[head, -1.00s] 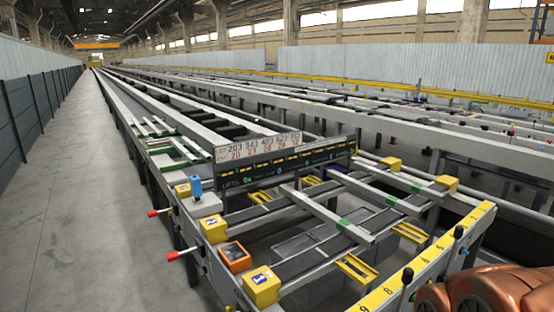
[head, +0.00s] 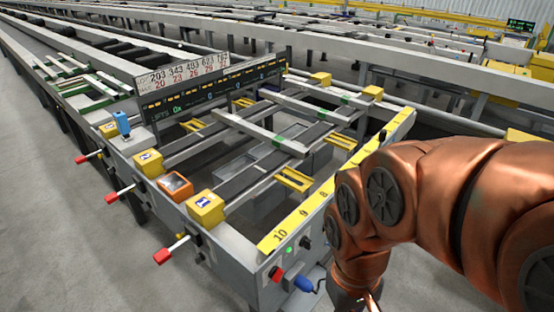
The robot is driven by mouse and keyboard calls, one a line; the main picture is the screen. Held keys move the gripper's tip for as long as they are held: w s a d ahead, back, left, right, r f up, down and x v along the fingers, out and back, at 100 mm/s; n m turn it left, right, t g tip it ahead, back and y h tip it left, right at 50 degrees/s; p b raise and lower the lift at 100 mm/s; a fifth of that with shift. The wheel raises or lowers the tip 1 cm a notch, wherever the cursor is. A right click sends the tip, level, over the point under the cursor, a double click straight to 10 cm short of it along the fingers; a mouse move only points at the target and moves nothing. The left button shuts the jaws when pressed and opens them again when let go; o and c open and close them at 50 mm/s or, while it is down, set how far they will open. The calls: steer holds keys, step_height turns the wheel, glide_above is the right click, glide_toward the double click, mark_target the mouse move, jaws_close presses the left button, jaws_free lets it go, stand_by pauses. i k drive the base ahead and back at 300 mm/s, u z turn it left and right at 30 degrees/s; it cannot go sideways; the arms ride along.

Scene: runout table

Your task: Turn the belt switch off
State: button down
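No label marks the belt switch, so I cannot tell which control it is. The front end panel of the runout table (head: 232,262) carries a red knob (head: 276,273), a small lit green lamp (head: 290,249), a black knob (head: 305,242) and a blue handle or plug (head: 304,283). A second black knob (head: 382,137) stands farther along the yellow numbered strip (head: 322,195). My copper arm comes in from the right and bends down just right of the panel. Only a sliver of my gripper (head: 373,301) shows at the bottom edge; its fingers are cut off.
Red-handled levers (head: 172,250) stick out from the table's left side. Yellow boxes (head: 205,207) and an orange-framed box (head: 175,186) sit on its near-left edge. A number display (head: 215,86) stands across the table. The floor at left (head: 50,190) is clear.

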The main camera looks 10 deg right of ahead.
mark_target(276, 272)
steer(key=z, duration=0.4)
steer(key=k, duration=0.95)
steer(key=u, duration=1.1)
